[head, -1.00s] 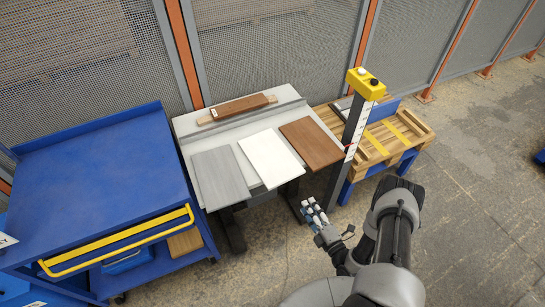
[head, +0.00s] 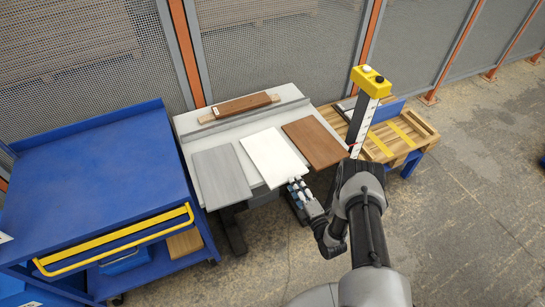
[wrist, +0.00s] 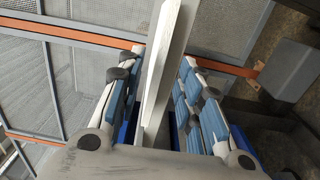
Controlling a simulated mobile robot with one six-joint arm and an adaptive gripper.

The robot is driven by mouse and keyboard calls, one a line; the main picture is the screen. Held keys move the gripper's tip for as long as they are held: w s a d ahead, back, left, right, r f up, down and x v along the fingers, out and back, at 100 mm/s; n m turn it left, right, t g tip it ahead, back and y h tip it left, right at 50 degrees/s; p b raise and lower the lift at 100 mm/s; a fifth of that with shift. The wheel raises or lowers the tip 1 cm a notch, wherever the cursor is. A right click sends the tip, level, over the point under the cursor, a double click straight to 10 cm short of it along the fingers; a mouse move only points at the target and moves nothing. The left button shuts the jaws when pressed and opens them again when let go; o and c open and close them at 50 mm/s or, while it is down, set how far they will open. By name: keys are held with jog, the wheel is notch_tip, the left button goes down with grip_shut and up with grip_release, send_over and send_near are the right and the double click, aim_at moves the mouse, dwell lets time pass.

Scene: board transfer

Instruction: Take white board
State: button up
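The white board (head: 272,156) lies on the grey table between a grey board (head: 221,175) and a brown board (head: 314,142). My gripper (head: 298,188) is at the white board's front right edge. In the wrist view the white board (wrist: 168,60) shows edge-on between the two blue-padded fingers of my gripper (wrist: 158,95). The fingers are open, with a gap visible on each side of the board. The far part of the board is out of the wrist view.
The grey table (head: 200,127) also bears a brown wooden piece (head: 243,105) at its back. A blue cart (head: 95,170) stands at the left. A yellow-topped post (head: 370,82) and a wooden pallet table (head: 415,140) stand at the right. Mesh fencing runs behind.

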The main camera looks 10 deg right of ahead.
aim_at(292, 175)
jog(key=b+x, duration=0.1)
jog(key=x, duration=0.4)
jog(key=shift+d+b, duration=0.15)
jog(key=shift+b, duration=0.25)
jog(key=shift+r, duration=0.1)
grip_shut()
